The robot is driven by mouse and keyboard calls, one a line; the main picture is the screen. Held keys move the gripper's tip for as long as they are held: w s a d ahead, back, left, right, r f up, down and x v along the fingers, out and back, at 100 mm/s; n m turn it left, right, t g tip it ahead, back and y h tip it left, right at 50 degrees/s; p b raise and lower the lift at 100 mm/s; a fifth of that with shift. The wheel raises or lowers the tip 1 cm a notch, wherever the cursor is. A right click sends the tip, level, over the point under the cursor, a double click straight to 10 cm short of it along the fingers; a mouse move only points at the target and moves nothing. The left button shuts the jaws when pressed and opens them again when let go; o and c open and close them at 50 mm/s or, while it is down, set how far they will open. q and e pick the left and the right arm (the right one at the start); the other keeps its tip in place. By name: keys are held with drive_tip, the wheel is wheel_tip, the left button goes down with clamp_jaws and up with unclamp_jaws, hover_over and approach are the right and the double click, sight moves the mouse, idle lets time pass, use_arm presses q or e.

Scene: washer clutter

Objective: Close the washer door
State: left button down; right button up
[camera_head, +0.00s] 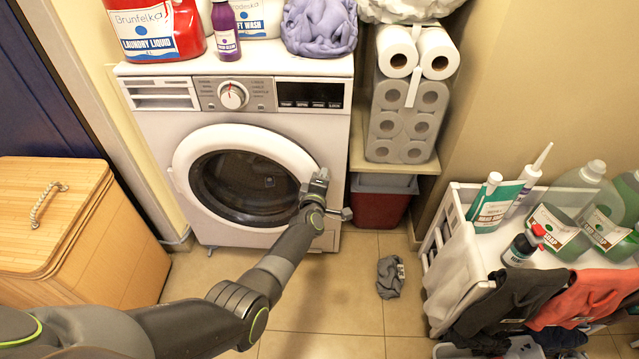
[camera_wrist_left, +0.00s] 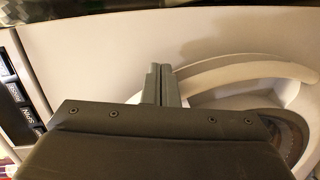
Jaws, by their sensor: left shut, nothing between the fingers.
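The white washer (camera_head: 150,130) stands against the back wall. Its round door (camera_head: 203,150), a white ring with dark glass, looks closed or nearly closed in the head view; I cannot tell whether it is latched. My left gripper (camera_head: 319,176) is at the right side of the door ring, its fingers shut and empty. In the left wrist view, the shut fingers (camera_wrist_left: 161,82) are close to the white door ring (camera_wrist_left: 245,75); whether they touch it is unclear. My left forearm covers the lower right of the door. My right gripper is not in view.
A wooden hamper (camera_head: 50,215) stands at the left. A shelf of toilet rolls (camera_head: 405,110) and a red bin (camera_head: 380,205) are right of the washer. A white cart (camera_head: 455,270) with bottles and clothes is at the right. A grey cloth (camera_head: 389,277) lies on otherwise open floor.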

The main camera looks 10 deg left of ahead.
use_arm(q)
drive_tip(key=shift+w+a+r+y, duration=0.15)
drive_tip(key=shift+w+y, duration=0.25)
drive_tip(key=shift+w, duration=0.55)
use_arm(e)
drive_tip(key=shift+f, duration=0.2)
use_arm(q)
drive_tip(key=shift+w, duration=0.1)
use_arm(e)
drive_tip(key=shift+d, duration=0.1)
